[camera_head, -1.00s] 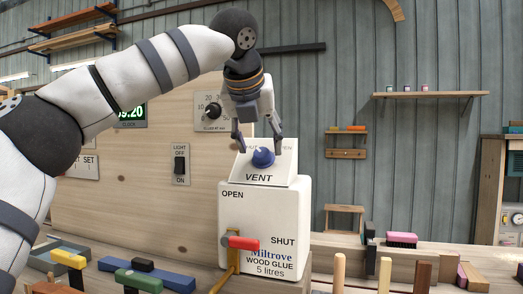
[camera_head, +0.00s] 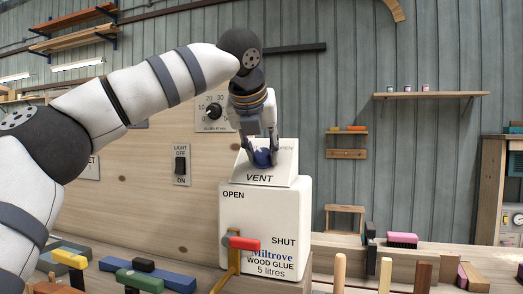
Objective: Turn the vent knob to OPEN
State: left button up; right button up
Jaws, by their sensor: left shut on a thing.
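The blue vent knob (camera_head: 262,159) sits on the sloped white top of the glue container (camera_head: 208,215), above the word VENT. My left gripper (camera_head: 262,156) comes down from above with its fingers shut on the knob, one on each side. The fingers partly hide the knob and the lettering behind it; part of the word OPEN shows faintly at the right of the sloped face. The knob's pointer cannot be made out. My right gripper is not in view.
A red-handled tap (camera_head: 244,243) sticks out of the container's front between OPEN and SHUT labels. A wooden panel behind carries a light switch (camera_head: 180,166) and a dial (camera_head: 213,111). Wooden blocks and tools, including a green block (camera_head: 139,280), crowd the bench front.

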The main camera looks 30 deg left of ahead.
pick_arm(q)
jog(key=m, duration=0.8)
jog(key=shift+m+t, duration=0.3)
jog(key=shift+m, duration=0.1)
jog(key=m, duration=0.4)
jog(key=shift+f+m, duration=0.1)
jog(key=shift+m, duration=0.3)
jog(key=m, duration=0.4)
jog(key=shift+s+h, duration=0.1)
jog(key=shift+h, duration=0.2)
jog(key=shift+m, duration=0.3)
jog(key=o, duration=1.2)
